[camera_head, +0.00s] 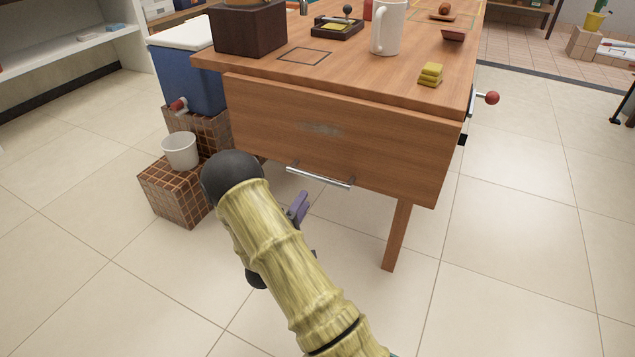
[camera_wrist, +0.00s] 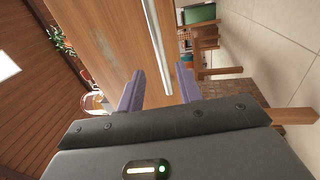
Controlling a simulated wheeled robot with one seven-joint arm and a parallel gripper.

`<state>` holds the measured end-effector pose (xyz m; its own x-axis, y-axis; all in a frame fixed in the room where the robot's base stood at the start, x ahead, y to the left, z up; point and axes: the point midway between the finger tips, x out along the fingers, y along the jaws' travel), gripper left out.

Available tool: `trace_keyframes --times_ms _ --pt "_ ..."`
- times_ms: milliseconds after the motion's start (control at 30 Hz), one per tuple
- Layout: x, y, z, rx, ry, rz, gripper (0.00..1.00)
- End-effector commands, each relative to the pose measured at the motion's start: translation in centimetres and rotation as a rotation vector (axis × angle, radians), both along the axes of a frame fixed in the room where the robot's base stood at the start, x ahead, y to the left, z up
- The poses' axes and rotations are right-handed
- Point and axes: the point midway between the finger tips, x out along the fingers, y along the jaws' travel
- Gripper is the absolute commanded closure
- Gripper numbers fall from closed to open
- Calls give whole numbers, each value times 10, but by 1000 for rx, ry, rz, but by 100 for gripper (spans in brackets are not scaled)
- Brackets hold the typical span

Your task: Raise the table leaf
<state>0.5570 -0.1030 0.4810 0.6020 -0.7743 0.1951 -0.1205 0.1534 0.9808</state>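The wooden table leaf (camera_head: 370,140) hangs down from the table's near edge in the head view. A silver bar handle (camera_head: 320,177) is fixed near its lower edge. My gripper (camera_head: 299,208) is below and in front of the handle, partly hidden by my arm; a purple finger shows. In the wrist view, my gripper (camera_wrist: 160,70) has its two purple fingers apart. The handle (camera_wrist: 157,45) lies ahead and in line with the gap between them, and the leaf (camera_wrist: 105,30) spreads behind it. Whether a finger touches the handle cannot be told.
The tabletop (camera_head: 340,77) holds a white mug (camera_head: 387,27), yellow blocks (camera_head: 430,75) and a dark box (camera_head: 249,27). A red-knobbed lever (camera_head: 490,98) juts from the right side. A blue cooler (camera_head: 187,75) and a white cup (camera_head: 180,151) on a tiled block (camera_head: 172,195) stand left.

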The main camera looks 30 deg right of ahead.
Motion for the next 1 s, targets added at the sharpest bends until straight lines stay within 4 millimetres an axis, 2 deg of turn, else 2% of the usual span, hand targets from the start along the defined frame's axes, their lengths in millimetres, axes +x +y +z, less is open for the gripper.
trace_keyframes --times_ms 500,700,933,967,1000 --pt "53 -68 15 0 -3 -2 64" --pt "61 -78 20 -1 0 1 64" --pt "61 -78 20 -2 0 2 64" --pt "61 -78 20 -2 0 2 68" --pt "61 -78 20 -2 0 2 76"
